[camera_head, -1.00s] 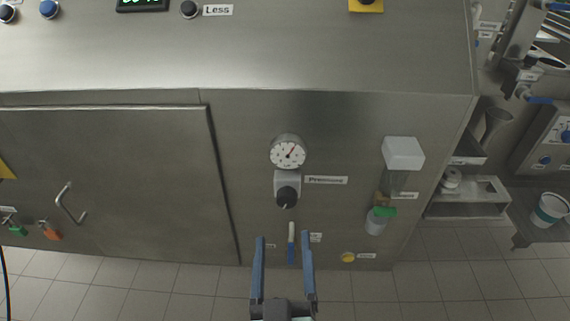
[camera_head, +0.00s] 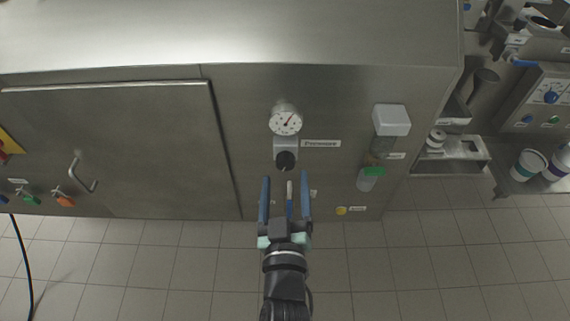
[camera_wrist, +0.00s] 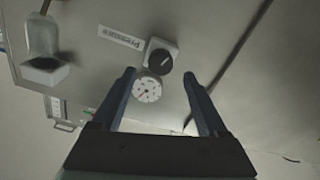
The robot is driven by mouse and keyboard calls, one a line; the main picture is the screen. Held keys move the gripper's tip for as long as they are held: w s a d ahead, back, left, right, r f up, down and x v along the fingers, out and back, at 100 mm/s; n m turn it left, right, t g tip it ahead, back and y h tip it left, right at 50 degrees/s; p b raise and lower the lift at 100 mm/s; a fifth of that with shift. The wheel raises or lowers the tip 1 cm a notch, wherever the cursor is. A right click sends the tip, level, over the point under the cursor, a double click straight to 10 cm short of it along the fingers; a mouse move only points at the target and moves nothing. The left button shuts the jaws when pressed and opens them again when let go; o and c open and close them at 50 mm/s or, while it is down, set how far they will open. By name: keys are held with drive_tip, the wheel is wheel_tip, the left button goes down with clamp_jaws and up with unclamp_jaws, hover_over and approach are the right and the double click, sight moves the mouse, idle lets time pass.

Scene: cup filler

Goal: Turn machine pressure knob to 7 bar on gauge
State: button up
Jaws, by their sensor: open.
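The black pressure knob (camera_head: 286,160) sits on a grey block on the machine front, below the round white gauge (camera_head: 285,121) with a red needle. The gauge numbers are too small to read. A label reading "Pressure" (camera_head: 321,143) is to the right of the block. My gripper (camera_head: 285,180) is open and empty, its two blue fingers pointing up toward the knob from just below it. In the wrist view the knob (camera_wrist: 159,60) and gauge (camera_wrist: 147,88) show between and beyond the fingers (camera_wrist: 160,72), apart from them.
A filter unit with a white box (camera_head: 391,120) and green-topped bowl (camera_head: 370,178) is to the right. A cabinet door with a handle (camera_head: 82,176) is at left. Tiled floor lies below.

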sight(285, 165)
drive_tip(key=shift+w+p, duration=0.45)
drive_tip(key=shift+w, duration=1.8)
clamp_jaws()
